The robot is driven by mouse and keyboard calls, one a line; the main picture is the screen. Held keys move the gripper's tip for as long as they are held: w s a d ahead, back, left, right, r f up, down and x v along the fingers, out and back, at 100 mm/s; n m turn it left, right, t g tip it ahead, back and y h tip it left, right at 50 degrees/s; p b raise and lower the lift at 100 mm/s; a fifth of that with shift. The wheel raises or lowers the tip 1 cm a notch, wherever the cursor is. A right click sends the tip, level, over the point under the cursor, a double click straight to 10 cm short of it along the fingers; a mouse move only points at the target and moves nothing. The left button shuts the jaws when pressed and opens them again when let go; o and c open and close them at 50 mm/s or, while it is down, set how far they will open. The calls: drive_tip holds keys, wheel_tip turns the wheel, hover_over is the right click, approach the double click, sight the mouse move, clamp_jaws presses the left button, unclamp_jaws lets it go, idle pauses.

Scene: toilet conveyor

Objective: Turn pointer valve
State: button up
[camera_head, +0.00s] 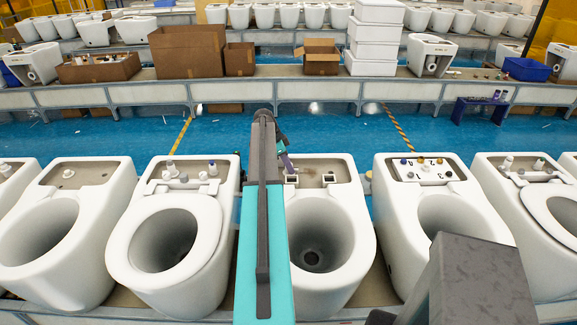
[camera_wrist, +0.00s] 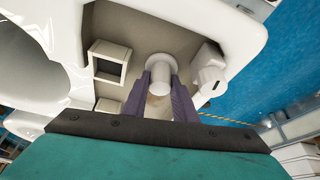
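In the wrist view a white round-ended cylinder (camera_wrist: 160,70) stands at the back deck of a toilet. A white block-shaped fitting (camera_wrist: 209,77) with a small dark mark is right of it. I cannot tell which of the two is the pointer valve. My gripper (camera_wrist: 160,82) has its two purple fingers parted, one on each side of the cylinder; whether they touch it is unclear. In the head view the gripper (camera_head: 287,163) is over the back deck of the middle toilet (camera_head: 350,215), and my arm hides part of that deck.
A square-holed box fitting (camera_wrist: 109,62) is left of the cylinder. Other toilets with fittings stand close on both sides, such as the left one (camera_head: 165,245) and the right one (camera_head: 400,215). Blue floor (camera_head: 335,135) lies behind, then a conveyor with cardboard boxes (camera_head: 188,52).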

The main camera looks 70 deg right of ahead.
drive_tip(key=shift+c, duration=0.8)
drive_tip(key=shift+f+n+b, duration=0.1)
drive_tip(key=shift+n+b, duration=0.3)
drive_tip(key=shift+b, duration=0.15)
drive_tip(key=shift+a+n+h+b, duration=0.1)
drive_tip(key=shift+n+h+b, duration=0.2)
drive_tip(key=shift+n+b, duration=0.25)
drive_tip(key=n+t+b, duration=0.1)
drive_tip(key=n+b, duration=0.1)
drive_tip(key=n, duration=0.1)
drive_tip(key=shift+s+f+h+b, duration=0.1)
drive_tip(key=shift+h+b, duration=0.2)
drive_tip(key=shift+b, duration=0.05)
drive_tip(key=shift+n+t+h+b, duration=0.2)
drive_tip(key=shift+n+t+b, duration=0.35)
drive_tip(key=shift+n, duration=0.75)
drive_tip(key=shift+n+t+h+b, duration=0.2)
drive_tip(key=shift+n+t+b, duration=0.35)
drive_tip(key=shift+n, duration=0.7)
drive_tip(key=shift+r, duration=0.2)
drive_tip(key=o, duration=0.8)
drive_tip(key=shift+c, duration=0.2)
